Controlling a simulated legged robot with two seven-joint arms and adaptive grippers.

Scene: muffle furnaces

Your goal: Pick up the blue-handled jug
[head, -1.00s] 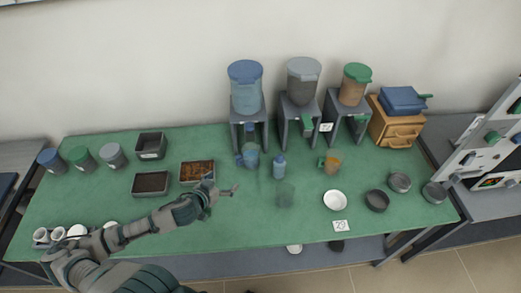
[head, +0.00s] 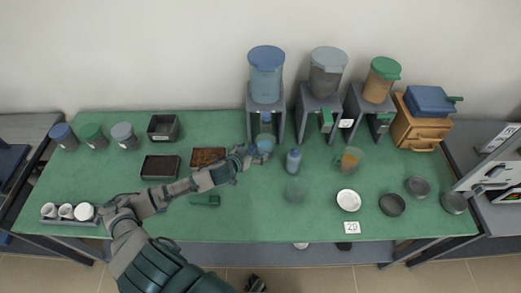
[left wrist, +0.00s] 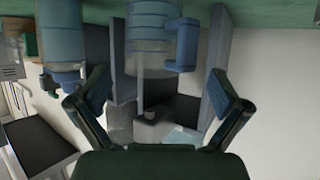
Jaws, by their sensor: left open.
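The clear jug with the blue handle (head: 265,144) stands on the green table in front of the left dispenser, partly covered by my gripper. In the left wrist view, which is upside down, the jug (left wrist: 148,35) is at top centre with its blue handle (left wrist: 187,45) on the right. My left gripper (head: 256,154) is at the jug in the head view. In the left wrist view its open fingers (left wrist: 150,95) spread below the jug with nothing clearly between them. A dark piece at the head view's bottom edge may be my right gripper (head: 256,284); its jaws are unclear.
The left dispenser (head: 266,75) rises behind. A brown-filled tray (head: 208,157) lies left of my gripper, and a green object (head: 205,200) lies below my forearm.

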